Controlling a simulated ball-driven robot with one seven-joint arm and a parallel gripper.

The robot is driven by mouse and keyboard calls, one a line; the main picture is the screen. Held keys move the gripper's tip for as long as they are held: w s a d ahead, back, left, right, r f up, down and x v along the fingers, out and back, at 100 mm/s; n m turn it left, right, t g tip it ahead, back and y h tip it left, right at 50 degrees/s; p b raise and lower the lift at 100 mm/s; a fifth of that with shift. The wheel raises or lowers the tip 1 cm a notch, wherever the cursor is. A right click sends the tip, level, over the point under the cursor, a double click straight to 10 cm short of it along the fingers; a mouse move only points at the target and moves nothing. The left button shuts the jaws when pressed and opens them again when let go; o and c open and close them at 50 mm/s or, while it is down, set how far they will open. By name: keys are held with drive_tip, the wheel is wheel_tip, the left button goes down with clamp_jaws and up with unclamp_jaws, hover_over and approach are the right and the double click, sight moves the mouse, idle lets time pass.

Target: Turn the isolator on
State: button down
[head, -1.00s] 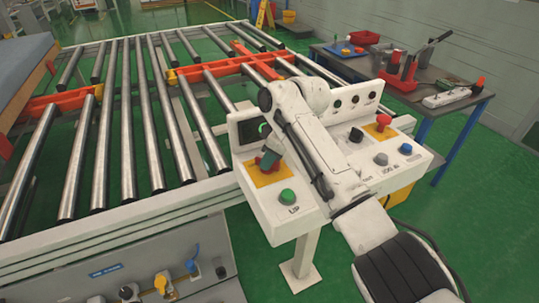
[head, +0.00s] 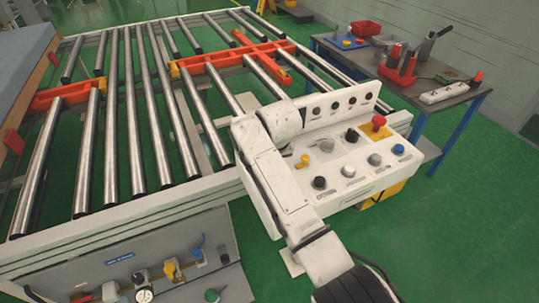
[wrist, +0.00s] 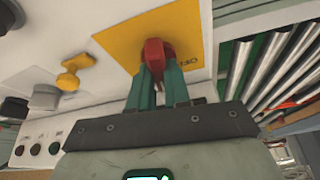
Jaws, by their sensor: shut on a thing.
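The isolator (wrist: 154,50) is a red switch on a yellow plate (wrist: 118,38) at the top of the wrist view. Dark lettering on the plate looks like "OFF". My gripper (wrist: 158,78) has green fingers, and they are closed on the red switch from both sides. In the head view my white arm crosses the left part of the white control console (head: 345,190) and hides the gripper, the isolator and its plate. I cannot tell the exact angle of the switch.
A red mushroom button (head: 379,122) stands on the console's right. A yellow knob (head: 302,161), black knobs and a blue button (head: 398,149) are near my arm. The roller conveyor (head: 120,130) lies left, a tool table (head: 460,100) right.

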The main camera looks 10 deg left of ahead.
drive_tip(key=m, duration=0.1)
drive_tip(key=m+h, duration=0.1)
drive_tip(key=m, duration=0.1)
drive_tip(key=shift+s+a+f+m, duration=0.1)
drive_tip(key=shift+f+m, duration=0.2)
drive_tip(key=shift+m+h+b, duration=0.8)
drive_tip(key=shift+m+b, duration=0.05)
drive_tip(key=shift+m, duration=0.85)
drive_tip(key=c, duration=1.2)
unclamp_jaws()
drive_tip(key=shift+a, duration=0.1)
drive_tip(key=shift+o, duration=0.6)
drive_tip(key=shift+r, duration=0.25)
drive_tip(key=v, duration=1)
drive_tip(key=shift+s+r+b, duration=0.15)
drive_tip(key=shift+r+b, duration=0.05)
drive_tip(key=shift+b, duration=0.25)
drive_tip(key=shift+a, duration=0.1)
